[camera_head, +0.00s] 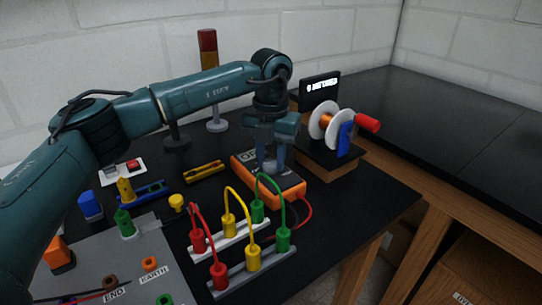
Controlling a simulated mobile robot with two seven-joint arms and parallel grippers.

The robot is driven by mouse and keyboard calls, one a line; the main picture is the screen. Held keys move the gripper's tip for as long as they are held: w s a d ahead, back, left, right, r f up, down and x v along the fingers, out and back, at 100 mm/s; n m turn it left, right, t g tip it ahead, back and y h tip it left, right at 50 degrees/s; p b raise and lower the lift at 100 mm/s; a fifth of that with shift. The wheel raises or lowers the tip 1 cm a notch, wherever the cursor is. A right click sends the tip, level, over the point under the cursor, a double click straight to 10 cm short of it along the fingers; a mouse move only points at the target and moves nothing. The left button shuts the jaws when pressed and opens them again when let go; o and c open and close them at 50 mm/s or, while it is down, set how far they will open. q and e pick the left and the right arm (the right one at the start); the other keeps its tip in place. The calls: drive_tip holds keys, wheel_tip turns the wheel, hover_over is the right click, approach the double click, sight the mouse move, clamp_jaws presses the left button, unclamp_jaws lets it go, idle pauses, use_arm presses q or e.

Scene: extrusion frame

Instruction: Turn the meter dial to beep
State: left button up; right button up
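The meter (291,193) is an orange-edged box with a dark face, lying on the black table near the middle of the camera_head view. My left gripper (271,163) points straight down over it from above. Its two fingertips come down at the grey dial (270,168) on the meter's face. The fingers and the dial overlap here, so I cannot tell whether they grip it or stand around it. The dial's pointer and most of its markings are hidden. My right gripper is not in view.
Red, yellow and green leads with plugs (228,226) stand just in front of the meter. A wire spool (328,125) on a wooden block is to its right. Yellow-handled strippers (204,172) lie left. A signal lamp (209,50) stands behind.

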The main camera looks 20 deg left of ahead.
use_arm(q)
drive_tip(key=c, duration=0.4)
drive_tip(key=shift+c, duration=0.2)
